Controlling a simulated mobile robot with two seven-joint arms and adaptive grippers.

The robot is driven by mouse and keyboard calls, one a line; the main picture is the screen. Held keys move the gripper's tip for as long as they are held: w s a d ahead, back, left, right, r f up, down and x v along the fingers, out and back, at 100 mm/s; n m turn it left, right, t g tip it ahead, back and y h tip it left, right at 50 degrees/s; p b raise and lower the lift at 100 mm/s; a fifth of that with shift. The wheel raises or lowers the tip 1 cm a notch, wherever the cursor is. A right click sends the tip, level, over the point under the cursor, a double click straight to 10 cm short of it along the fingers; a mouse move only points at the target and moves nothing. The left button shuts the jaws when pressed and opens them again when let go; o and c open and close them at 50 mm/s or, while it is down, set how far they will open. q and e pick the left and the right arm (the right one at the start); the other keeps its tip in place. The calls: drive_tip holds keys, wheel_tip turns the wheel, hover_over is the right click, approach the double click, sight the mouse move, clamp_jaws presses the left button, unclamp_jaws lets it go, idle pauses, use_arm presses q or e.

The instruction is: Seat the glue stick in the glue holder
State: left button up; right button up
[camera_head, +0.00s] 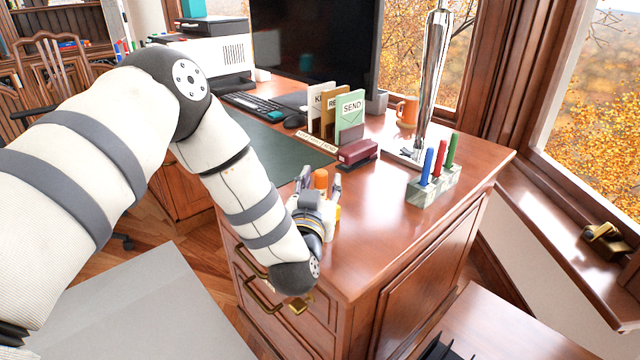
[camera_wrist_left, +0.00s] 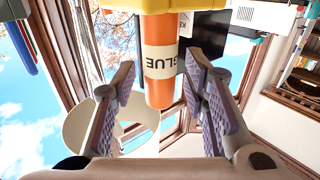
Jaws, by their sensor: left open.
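The orange glue stick (camera_head: 321,178) stands near the desk's front edge, between the fingers of my left gripper (camera_head: 320,182). In the left wrist view, which is upside down, the glue stick (camera_wrist_left: 160,88) has a cream label reading GLUE. Its lower end meets a yellow block (camera_wrist_left: 215,18), which appears to be the glue holder; how deep it sits is hidden. A bit of yellow (camera_head: 338,212) also shows beside my gripper in the head view. My left gripper is open, with a finger on each side of the stick and gaps visible. My right gripper is not seen.
A stone pen block (camera_head: 433,190) with blue, red and green pens stands to the right. A dark red stapler-like item (camera_head: 357,153) and a letter sorter (camera_head: 338,118) stand behind. A tall metal lamp (camera_head: 432,80) stands farther back. The desk's front right top is clear.

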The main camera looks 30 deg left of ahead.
use_arm(q)
drive_tip(key=shift+r, duration=0.3)
drive_tip(key=p+v, duration=0.1)
drive_tip(key=v, duration=1.1)
drive_tip(key=shift+a+p, duration=0.1)
drive_tip(key=shift+p, duration=0.25)
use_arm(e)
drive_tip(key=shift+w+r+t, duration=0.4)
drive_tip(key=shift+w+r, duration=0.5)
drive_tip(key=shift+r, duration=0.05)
use_arm(q)
drive_tip(key=shift+s+f, duration=0.1)
drive_tip(key=shift+f, duration=0.05)
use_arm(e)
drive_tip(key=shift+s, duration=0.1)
